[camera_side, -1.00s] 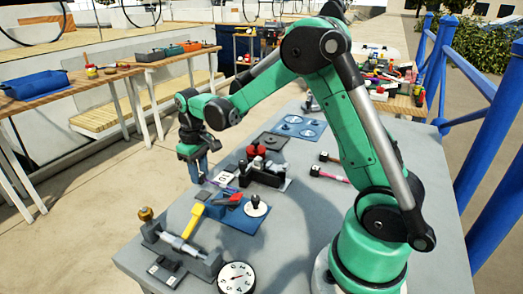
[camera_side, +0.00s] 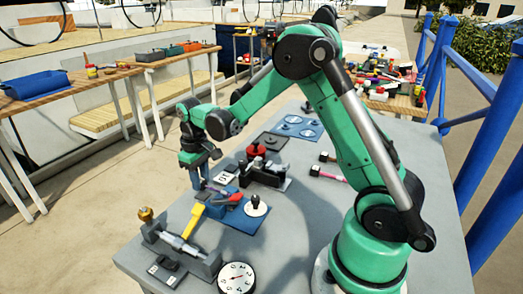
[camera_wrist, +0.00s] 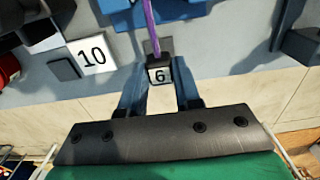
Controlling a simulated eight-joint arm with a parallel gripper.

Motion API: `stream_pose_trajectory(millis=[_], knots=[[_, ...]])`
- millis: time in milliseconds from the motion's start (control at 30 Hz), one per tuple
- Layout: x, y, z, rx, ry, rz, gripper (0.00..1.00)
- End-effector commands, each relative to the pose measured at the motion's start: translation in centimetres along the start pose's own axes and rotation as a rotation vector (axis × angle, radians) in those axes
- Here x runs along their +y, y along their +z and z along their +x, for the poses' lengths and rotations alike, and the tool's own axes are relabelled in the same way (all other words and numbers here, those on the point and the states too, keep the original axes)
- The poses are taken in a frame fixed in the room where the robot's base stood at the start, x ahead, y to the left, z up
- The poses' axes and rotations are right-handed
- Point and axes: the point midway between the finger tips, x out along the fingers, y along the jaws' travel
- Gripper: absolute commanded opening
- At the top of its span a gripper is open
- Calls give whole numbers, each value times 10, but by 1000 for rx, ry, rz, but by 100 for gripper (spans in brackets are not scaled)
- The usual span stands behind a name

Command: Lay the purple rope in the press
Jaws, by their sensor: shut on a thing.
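The purple rope (camera_wrist: 151,28) runs away from a dark end block (camera_wrist: 160,58) with a white "6" label, up past the top edge of the wrist view. My gripper (camera_wrist: 160,88) is shut on this block. In the side view my gripper (camera_side: 198,185) is low over the table's left edge, and the purple rope (camera_side: 217,190) shows as a short thin line right of it, toward the blue plate (camera_side: 240,219). A yellow-handled tool (camera_side: 191,221) and a red-handled part (camera_side: 235,198) are at this plate. I cannot tell for sure which fixture is the press.
A "10" label plate (camera_wrist: 92,55) lies left of the rope. A black fixture (camera_side: 264,172) stands behind the blue plate. A brass-knobbed device (camera_side: 180,245) and a round dial (camera_side: 236,278) are in front.

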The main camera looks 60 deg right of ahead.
Motion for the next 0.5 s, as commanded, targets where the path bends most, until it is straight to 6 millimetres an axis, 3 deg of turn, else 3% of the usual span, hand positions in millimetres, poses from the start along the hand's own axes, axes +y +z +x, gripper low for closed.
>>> stream_pose_trajectory(millis=[500], knots=[[0, 0, 8, 0, 0, 0, 0]])
